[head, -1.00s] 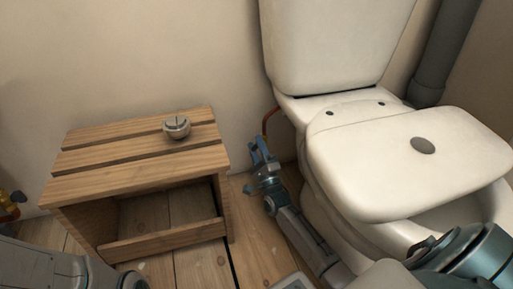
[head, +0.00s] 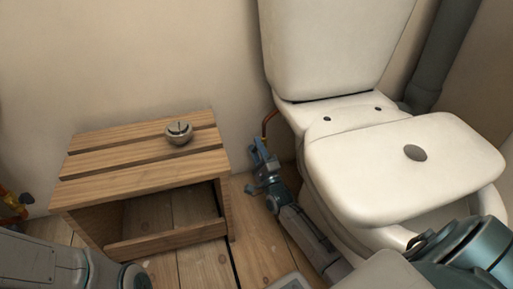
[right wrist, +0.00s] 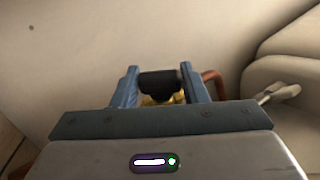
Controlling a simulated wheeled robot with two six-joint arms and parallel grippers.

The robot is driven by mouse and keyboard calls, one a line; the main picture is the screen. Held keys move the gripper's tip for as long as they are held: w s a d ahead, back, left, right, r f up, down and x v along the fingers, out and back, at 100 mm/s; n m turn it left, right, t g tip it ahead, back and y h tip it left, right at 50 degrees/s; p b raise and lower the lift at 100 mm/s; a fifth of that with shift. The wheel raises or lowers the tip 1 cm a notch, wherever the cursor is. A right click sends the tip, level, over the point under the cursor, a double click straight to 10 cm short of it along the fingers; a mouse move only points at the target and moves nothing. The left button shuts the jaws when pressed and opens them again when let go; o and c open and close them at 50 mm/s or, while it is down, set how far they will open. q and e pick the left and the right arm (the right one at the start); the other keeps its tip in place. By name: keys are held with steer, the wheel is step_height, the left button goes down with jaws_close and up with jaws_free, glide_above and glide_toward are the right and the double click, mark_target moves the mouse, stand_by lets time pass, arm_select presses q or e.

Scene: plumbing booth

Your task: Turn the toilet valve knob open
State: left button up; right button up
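The toilet valve knob (right wrist: 160,82) shows as a black cap over a yellow brass body in the right wrist view. My right gripper (right wrist: 160,76) has its two blue fingers on either side of the knob, and the knob fills the gap between the fingertips. In the head view the right gripper (head: 262,160) reaches down beside the toilet, and it hides the knob there. The toilet (head: 335,50) stands on the right with its lid piece lying over the bowl. My left arm shows at the lower left of the head view, but its fingers are not visible.
A wooden slatted stool (head: 105,166) stands left of the right gripper, with a round metal piece (head: 179,132) on top. A copper pipe (head: 268,121) runs beside the toilet. A grey drain pipe (head: 438,60) rises behind it. The wooden floor (head: 200,262) is clear before the stool.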

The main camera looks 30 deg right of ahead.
steer(key=o, duration=0.4)
steer(key=shift+c, duration=0.2)
steer(key=shift+s, duration=0.1)
steer(key=p+v, duration=0.4)
steer(key=v, duration=0.6)
steer(key=shift+s+f+p, duration=0.25)
steer(key=shift+p, duration=0.15)
